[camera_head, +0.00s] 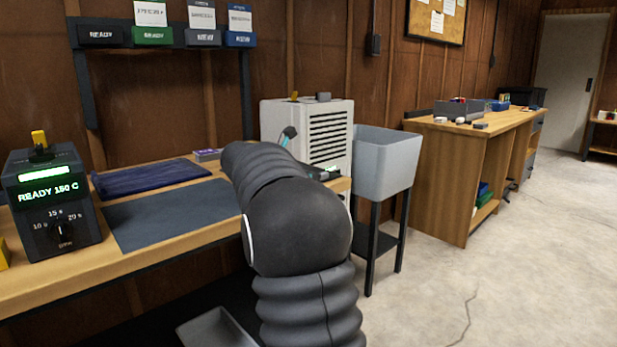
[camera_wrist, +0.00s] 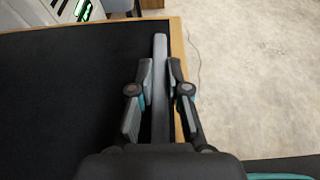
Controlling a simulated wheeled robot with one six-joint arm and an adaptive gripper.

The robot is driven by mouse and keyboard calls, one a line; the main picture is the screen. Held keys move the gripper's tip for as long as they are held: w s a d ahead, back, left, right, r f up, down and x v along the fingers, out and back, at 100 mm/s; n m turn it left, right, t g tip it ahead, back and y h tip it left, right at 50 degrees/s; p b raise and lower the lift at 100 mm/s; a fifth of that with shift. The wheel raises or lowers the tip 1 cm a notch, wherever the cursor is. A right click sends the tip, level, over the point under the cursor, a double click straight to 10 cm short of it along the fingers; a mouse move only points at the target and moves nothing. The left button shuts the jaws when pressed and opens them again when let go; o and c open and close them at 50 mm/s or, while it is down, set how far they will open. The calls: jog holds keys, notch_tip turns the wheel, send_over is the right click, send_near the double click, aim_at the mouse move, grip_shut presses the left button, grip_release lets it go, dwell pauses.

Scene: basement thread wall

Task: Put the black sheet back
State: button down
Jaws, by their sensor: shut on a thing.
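My gripper (camera_wrist: 158,75) is shut on a narrow dark grey strip (camera_wrist: 160,60) that stands between its fingers in the wrist view. It may be the black sheet seen edge-on, but I cannot be sure. A broad black surface (camera_wrist: 70,90) lies to the left of the fingers, beside a wooden edge (camera_wrist: 178,38). In the head view my arm hides most of the gripper; a bit of teal finger shows near the white louvred cabinet (camera_head: 306,120). A wall rack (camera_head: 170,36) has black, green, grey and blue label slots, reading READY and NEW.
A workbench (camera_head: 40,285) carries a slate mat (camera_head: 165,215), a dark blue folded sheet (camera_head: 150,176) and a heater box (camera_head: 55,200) reading READY 150 C. A grey tub (camera_head: 385,165) stands right of the cabinet. Floor at right (camera_head: 520,270) is clear.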

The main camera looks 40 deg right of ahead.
jog(key=c, duration=1.1)
grip_release()
jog(key=shift+f, duration=0.1)
jog(key=shift+c, duration=0.2)
jog(key=v, duration=1.2)
jog(key=shift+p, duration=0.35)
jog(key=s+a+f+m+t+y, duration=0.2)
jog(key=s+a+f+m+y, duration=0.4)
jog(key=s+a+f+m, duration=0.3)
jog(key=s+a+f+m+t+y, duration=0.2)
jog(key=s+a+f+m+y, duration=0.5)
jog(key=s+a, duration=1)
jog(key=s+f+m, duration=0.2)
jog(key=s+f, duration=0.1)
jog(key=s, duration=0.1)
jog(key=shift+s+f+m, duration=0.15)
jog(key=shift+s+m, duration=0.05)
jog(key=shift+m, duration=0.2)
